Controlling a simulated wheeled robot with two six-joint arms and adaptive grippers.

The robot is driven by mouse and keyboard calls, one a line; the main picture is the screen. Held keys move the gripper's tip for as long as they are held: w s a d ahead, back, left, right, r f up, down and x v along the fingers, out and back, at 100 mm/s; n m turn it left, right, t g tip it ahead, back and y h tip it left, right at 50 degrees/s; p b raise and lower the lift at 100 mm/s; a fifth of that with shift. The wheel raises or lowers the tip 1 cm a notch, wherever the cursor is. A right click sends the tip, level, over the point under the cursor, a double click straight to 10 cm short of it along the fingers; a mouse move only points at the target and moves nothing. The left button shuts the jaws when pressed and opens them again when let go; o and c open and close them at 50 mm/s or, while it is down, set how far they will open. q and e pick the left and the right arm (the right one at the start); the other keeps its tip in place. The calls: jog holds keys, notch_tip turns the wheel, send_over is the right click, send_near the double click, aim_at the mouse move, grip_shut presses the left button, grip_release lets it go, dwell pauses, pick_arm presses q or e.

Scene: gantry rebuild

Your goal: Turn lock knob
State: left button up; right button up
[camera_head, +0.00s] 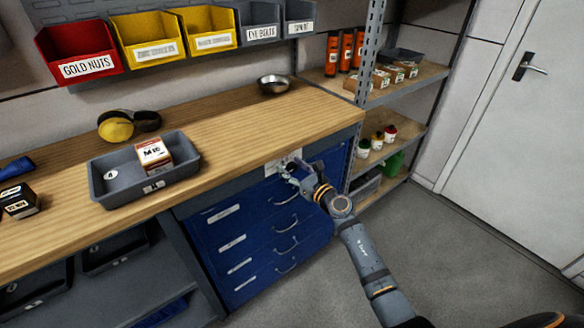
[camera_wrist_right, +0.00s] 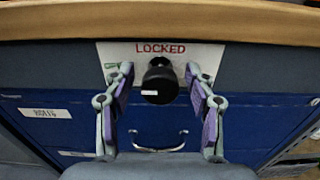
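The lock knob (camera_wrist_right: 159,82) is a round black knob with a small white mark. It sits on a white plate (camera_wrist_right: 118,50) lettered "LOCKED" in red, under the bench edge. In the wrist view my right gripper (camera_wrist_right: 160,76) is open, with one finger on each side of the knob and a gap showing on both sides. In the head view my right gripper (camera_head: 292,173) is at the white plate (camera_head: 282,163) above the blue drawers and hides the knob. My left gripper is not in view.
The wooden bench top (camera_head: 240,115) overhangs the plate. Blue drawers (camera_head: 262,240) with metal handles are below. A grey tray (camera_head: 185,180) holding a box stands on the bench. A shelf rack (camera_head: 420,70) is at the right, with open floor in front.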

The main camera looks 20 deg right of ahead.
jog(key=c, duration=1)
jog(key=shift+m, duration=0.3)
jog(key=m+p, duration=0.3)
jog(key=shift+d+r+m, duration=0.1)
jog(key=shift+r+m, duration=0.05)
jog(key=shift+m, duration=0.15)
jog(key=m+p, duration=0.2)
jog(key=m, duration=0.2)
jog(key=shift+m, duration=0.3)
jog(key=m+p, duration=0.3)
jog(key=m, duration=0.2)
jog(key=shift+d, duration=0.1)
jog(key=shift+f+m+p, duration=0.2)
jog(key=shift+m+p, duration=0.3)
jog(key=shift+m, duration=0.5)
jog(key=shift+f+m+p, duration=0.15)
jog(key=shift+m+p, duration=0.35)
jog(key=shift+m, duration=0.5)
